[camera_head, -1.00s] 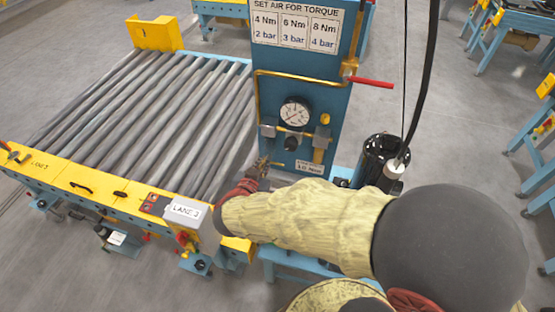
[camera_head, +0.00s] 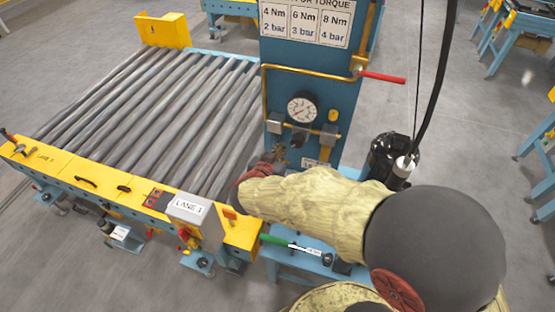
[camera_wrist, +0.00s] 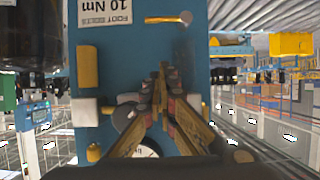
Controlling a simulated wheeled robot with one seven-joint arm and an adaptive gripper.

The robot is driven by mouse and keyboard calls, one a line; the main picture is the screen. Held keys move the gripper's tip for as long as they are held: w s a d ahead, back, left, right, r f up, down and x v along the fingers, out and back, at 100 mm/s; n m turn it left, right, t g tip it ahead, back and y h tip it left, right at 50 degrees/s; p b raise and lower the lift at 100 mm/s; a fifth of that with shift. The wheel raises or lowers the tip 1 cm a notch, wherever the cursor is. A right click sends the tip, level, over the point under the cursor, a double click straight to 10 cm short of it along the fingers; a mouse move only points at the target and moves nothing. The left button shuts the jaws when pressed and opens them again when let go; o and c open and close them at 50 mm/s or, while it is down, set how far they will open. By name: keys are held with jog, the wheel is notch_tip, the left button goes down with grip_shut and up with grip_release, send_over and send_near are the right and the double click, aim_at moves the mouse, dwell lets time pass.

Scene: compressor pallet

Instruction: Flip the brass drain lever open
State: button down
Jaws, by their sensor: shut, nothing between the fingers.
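A short brass lever (camera_wrist: 168,19) with a round grey end lies sideways on the blue panel (camera_wrist: 200,70) in the wrist view, near the upside-down torque label. It appears to be the drain lever. In the head view I cannot make it out; my gripper and arm cover that area. My gripper (camera_wrist: 163,72) is shut and empty, its fingertips pointing toward the panel, apart from the lever and below it in the wrist picture. In the head view my gripper (camera_head: 276,156) is at the panel's lower left, below the round gauge (camera_head: 302,109).
A red-handled valve (camera_head: 382,77) and brass pipe (camera_head: 300,71) sit above the gauge. A yellow upright part (camera_wrist: 88,68) is left in the wrist view. The roller conveyor (camera_head: 150,110) stands left, a black cylinder (camera_head: 384,155) right. A green-handled tool (camera_head: 275,239) lies below my arm.

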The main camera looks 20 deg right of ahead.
notch_tip(320, 180, down, 6)
jog(key=w+d+b, duration=0.1)
jog(key=w+b, duration=0.1)
jog(key=b, duration=0.1)
jog(key=shift+w+d+r, duration=0.15)
jog(key=shift+d+r, duration=0.05)
jog(key=shift+d, duration=0.05)
